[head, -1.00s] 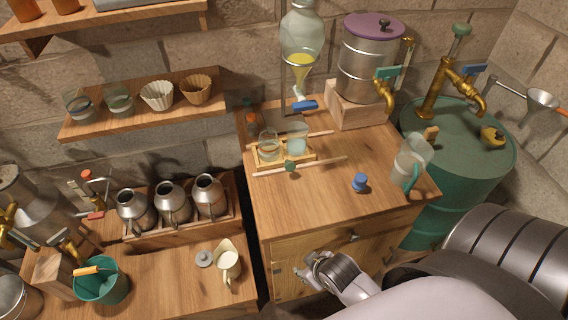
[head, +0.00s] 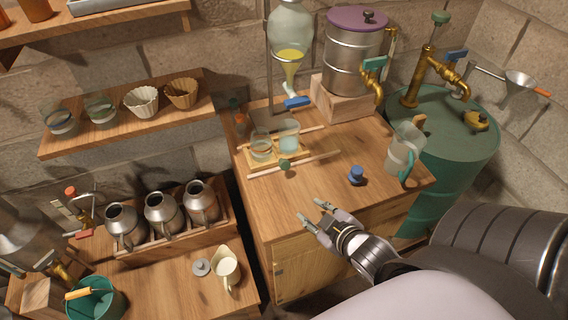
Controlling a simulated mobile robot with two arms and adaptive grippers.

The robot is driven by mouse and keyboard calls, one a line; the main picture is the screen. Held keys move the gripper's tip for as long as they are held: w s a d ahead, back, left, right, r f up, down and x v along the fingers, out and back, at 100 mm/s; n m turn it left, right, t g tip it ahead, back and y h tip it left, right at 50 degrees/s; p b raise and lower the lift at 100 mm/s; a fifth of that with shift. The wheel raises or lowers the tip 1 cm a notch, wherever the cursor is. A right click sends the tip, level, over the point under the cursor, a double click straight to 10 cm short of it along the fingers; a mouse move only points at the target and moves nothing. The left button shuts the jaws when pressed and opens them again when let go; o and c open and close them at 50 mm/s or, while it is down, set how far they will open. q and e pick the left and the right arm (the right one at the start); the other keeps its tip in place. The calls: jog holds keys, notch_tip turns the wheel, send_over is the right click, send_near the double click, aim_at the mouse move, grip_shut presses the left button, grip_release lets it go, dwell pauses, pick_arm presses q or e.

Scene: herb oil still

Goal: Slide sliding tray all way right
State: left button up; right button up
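The sliding tray (head: 274,158) is a small yellow wooden tray between two light rails on the wooden counter, below the glass separating flask. It carries two glass beakers, a clear one (head: 261,147) at left and one with pale blue-green content (head: 289,138) at right. A green knob (head: 284,165) sits at its front edge. My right gripper (head: 314,213) is over the counter's front part, below and right of the tray and apart from it. Its fingers are spread and nothing is between them. My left gripper is not in view.
The rails, including the front rail (head: 318,160), run on to the right of the tray with free room. A blue stopper (head: 356,175) and a glass jug (head: 404,149) stand further right. A steel drum (head: 355,60) on a wooden block stands behind.

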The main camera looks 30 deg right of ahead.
aim_at(286, 166)
jog(key=r+n+t, duration=0.1)
jog(key=d+r+t, duration=0.1)
jog(key=w+d+r+n+t, duration=0.1)
jog(key=r, duration=0.1)
jog(key=shift+r+n+y, duration=0.1)
jog(key=shift+n+y, duration=0.2)
jog(key=shift+w+r, duration=0.1)
jog(key=x, duration=0.8)
jog(key=p+x, duration=0.1)
jog(key=x, duration=0.8)
jog(key=shift+w+r, duration=0.15)
jog(key=shift+r, duration=0.05)
grip_shut()
jog(key=shift+a, duration=0.1)
